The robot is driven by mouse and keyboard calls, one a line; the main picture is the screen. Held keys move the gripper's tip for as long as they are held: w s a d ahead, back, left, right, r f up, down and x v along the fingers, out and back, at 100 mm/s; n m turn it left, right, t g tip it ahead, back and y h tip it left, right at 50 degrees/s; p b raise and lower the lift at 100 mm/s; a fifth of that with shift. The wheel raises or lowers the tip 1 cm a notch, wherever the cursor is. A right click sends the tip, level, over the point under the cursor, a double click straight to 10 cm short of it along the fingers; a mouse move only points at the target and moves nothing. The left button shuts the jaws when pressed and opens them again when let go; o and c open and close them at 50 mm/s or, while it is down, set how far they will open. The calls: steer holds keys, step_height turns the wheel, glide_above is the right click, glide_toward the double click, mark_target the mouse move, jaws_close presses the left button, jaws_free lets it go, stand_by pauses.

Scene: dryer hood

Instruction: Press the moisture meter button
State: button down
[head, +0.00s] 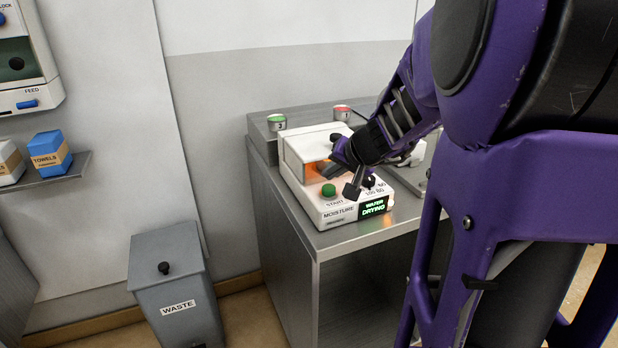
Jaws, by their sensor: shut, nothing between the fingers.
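The white moisture meter (297,163) stands on the metal cabinet top. Its front carries the labels START and MOISTURE. A round green button (328,190) sits above the START label, at the left of the front panel. A lit green display (374,207) to its right appears to read "WAFER DRYING". An orange glow shows in the meter's opening. My gripper (352,190) is shut and empty, with its dark tip over the panel just right of the green button. It appears apart from the button. My gripper and wrist hide part of the opening and panel.
The metal cabinet (285,205) has an open front. Two small cans, green-topped (277,123) and red-topped (342,113), stand behind the meter. A grey waste bin (178,290) is left on the floor. A shelf (50,180) holds towel boxes beneath a wall dispenser (28,60).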

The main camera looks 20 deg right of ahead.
mark_target(330, 189)
steer(key=shift+r+p, duration=1.5)
steer(key=shift+r, duration=0.85)
